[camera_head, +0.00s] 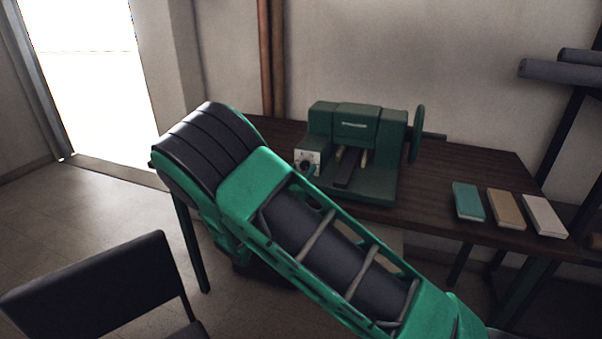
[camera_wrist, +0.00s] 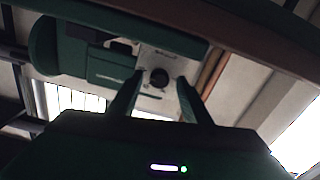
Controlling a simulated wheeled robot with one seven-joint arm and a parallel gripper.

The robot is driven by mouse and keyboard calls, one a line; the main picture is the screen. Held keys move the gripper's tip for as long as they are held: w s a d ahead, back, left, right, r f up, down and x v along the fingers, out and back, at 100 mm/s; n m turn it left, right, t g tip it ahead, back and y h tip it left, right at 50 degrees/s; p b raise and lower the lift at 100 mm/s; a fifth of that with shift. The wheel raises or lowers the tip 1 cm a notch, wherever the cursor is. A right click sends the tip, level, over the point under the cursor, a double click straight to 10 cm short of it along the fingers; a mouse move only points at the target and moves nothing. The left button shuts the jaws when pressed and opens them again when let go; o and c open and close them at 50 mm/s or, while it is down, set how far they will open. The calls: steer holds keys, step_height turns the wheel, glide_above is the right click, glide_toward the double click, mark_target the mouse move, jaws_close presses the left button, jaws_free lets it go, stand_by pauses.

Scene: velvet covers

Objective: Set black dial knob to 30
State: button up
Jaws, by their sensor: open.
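The black dial knob (camera_head: 308,167) sits on a pale plate at the left front of a green machine (camera_head: 352,185) on the table. The knob also shows in the wrist view (camera_wrist: 159,78), on its pale plate, between and beyond my fingertips. My gripper (camera_wrist: 156,82) is open, with one finger on each side of the knob in the picture. I cannot tell whether the fingers touch it. The dial's markings are too small to read. In the head view my green arm crosses in front of the table, and my gripper is not visible there.
The dark wooden table (camera_head: 440,215) holds the machine, with a handwheel (camera_head: 417,134) on its right side. A teal book (camera_head: 468,201), a tan book (camera_head: 506,208) and a white book (camera_head: 544,215) lie at the right. A dark chair (camera_head: 100,285) stands at the lower left.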

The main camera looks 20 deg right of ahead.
steer(key=c, duration=1)
steer(key=shift+c, duration=0.2)
